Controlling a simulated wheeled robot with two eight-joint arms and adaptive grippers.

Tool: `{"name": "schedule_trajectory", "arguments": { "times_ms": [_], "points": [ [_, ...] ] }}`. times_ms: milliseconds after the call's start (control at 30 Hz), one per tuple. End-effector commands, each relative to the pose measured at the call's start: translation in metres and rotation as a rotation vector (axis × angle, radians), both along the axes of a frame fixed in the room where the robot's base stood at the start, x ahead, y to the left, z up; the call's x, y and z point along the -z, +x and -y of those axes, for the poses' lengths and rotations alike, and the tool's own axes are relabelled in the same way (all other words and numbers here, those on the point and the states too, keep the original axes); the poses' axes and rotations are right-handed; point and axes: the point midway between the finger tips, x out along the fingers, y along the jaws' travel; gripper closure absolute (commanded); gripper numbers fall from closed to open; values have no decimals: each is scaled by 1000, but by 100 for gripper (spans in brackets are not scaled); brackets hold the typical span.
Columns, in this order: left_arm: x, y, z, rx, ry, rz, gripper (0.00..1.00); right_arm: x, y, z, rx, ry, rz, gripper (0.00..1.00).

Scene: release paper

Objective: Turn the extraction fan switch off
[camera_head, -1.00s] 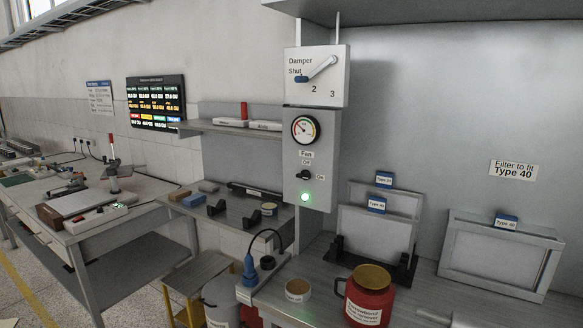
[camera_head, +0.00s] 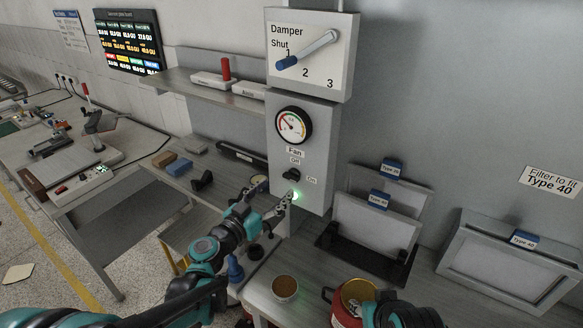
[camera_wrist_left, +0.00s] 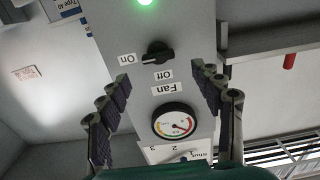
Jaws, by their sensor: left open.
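The fan switch (camera_head: 291,175) is a small black rotary knob on the grey control box (camera_head: 318,150), between an Off label above and an On label at its right. A green lamp (camera_head: 295,196) below it is lit. In the left wrist view, the panel appears upside down and the knob (camera_wrist_left: 157,52) lies crosswise, towards the On label. My left gripper (camera_head: 285,199) is in front of the box's lower part, close to the lamp. In the left wrist view, its fingers (camera_wrist_left: 164,88) are spread, with nothing between them. My right gripper is not seen.
A gauge (camera_head: 294,125) and a damper panel (camera_head: 310,52) with a blue-tipped lever sit above the switch. A shelf (camera_head: 205,88) is at the left. Below are a brown-topped tub (camera_head: 285,288), a red container (camera_head: 344,310) and filters in a black rack (camera_head: 365,262).

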Motion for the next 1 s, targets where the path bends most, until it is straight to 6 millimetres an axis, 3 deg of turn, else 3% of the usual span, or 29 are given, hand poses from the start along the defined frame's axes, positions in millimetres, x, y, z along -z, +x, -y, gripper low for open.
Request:
{"name": "schedule_trajectory", "arguments": {
  "times_ms": [400, 767, 933, 1000],
  "points": [
    [1, 51, 35, 2, 0, -1, 34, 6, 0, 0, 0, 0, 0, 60],
    [1, 56, 38, 2, 0, -2, 34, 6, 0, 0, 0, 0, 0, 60],
    [1, 56, 38, 1, 0, -2, 79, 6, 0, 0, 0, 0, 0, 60],
    [1, 56, 38, 1, 0, -2, 84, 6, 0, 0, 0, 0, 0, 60]
  ]
}}
